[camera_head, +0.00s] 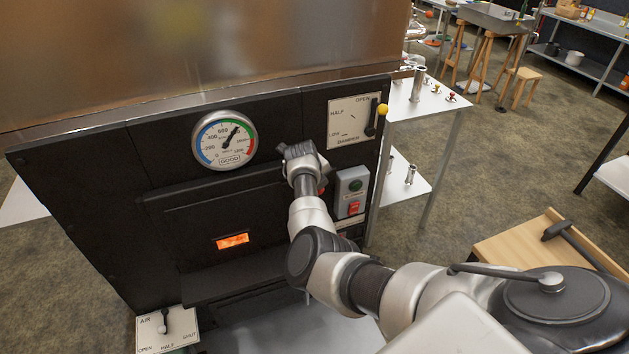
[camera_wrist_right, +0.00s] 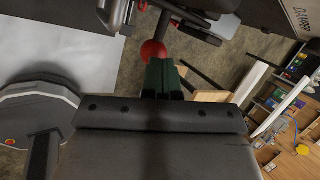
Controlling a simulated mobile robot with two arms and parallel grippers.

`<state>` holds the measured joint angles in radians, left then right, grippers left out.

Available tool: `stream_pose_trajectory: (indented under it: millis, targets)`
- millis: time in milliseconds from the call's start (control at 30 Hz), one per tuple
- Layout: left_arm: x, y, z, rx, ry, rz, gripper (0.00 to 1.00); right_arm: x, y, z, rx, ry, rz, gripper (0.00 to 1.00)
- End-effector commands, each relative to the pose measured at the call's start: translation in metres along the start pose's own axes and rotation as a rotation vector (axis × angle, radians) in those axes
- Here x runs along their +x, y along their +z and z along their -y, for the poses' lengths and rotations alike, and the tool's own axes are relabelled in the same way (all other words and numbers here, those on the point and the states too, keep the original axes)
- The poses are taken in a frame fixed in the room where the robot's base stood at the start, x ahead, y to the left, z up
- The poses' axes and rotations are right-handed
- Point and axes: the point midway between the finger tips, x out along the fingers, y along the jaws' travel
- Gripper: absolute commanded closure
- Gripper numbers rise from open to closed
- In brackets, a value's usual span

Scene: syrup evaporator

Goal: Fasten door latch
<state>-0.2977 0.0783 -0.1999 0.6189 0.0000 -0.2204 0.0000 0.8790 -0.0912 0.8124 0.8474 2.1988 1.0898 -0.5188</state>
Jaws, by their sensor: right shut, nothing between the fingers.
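The firebox door is a dark panel with a small glowing orange window (camera_head: 232,241) on the front of the black evaporator. A red ball knob (camera_wrist_right: 153,52) on a dark latch handle shows in the right wrist view, just past my fingertips. In the head view only a sliver of red (camera_head: 322,189) shows beside my right wrist, and my arm hides the rest of the latch. My right gripper (camera_wrist_right: 162,63) is shut and empty, its dark green fingers close to the knob. I cannot tell whether they touch it. My left gripper is out of view.
A round gauge (camera_head: 224,140) is above the door. The damper plate (camera_head: 352,117) with its yellow-knobbed lever and a switch box (camera_head: 351,191) are to the right. The air lever plate (camera_head: 165,331) is low at left. A white table (camera_head: 425,120) stands behind.

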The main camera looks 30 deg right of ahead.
Motion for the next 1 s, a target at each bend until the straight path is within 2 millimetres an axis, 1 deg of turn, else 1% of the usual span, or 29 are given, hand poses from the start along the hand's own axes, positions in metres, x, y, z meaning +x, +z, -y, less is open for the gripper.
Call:
stream_pose_trajectory:
  millis: [33,133,400,900,1000]
  targets:
    - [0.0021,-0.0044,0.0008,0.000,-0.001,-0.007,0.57,0.0031,-0.0011,0.0004,0.001,0.000,0.000,1.00]
    - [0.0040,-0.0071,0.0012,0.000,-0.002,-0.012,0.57,0.0069,-0.0026,0.0006,0.002,-0.001,0.000,1.00]
    - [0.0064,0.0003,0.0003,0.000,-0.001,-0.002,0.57,0.0122,-0.0046,0.0009,0.000,-0.003,-0.001,1.00]
    - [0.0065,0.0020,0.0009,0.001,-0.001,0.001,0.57,0.0126,-0.0049,0.0011,0.000,-0.003,-0.001,1.00]
    - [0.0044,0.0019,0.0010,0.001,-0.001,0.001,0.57,0.0094,-0.0031,0.0009,0.000,-0.002,0.000,1.00]
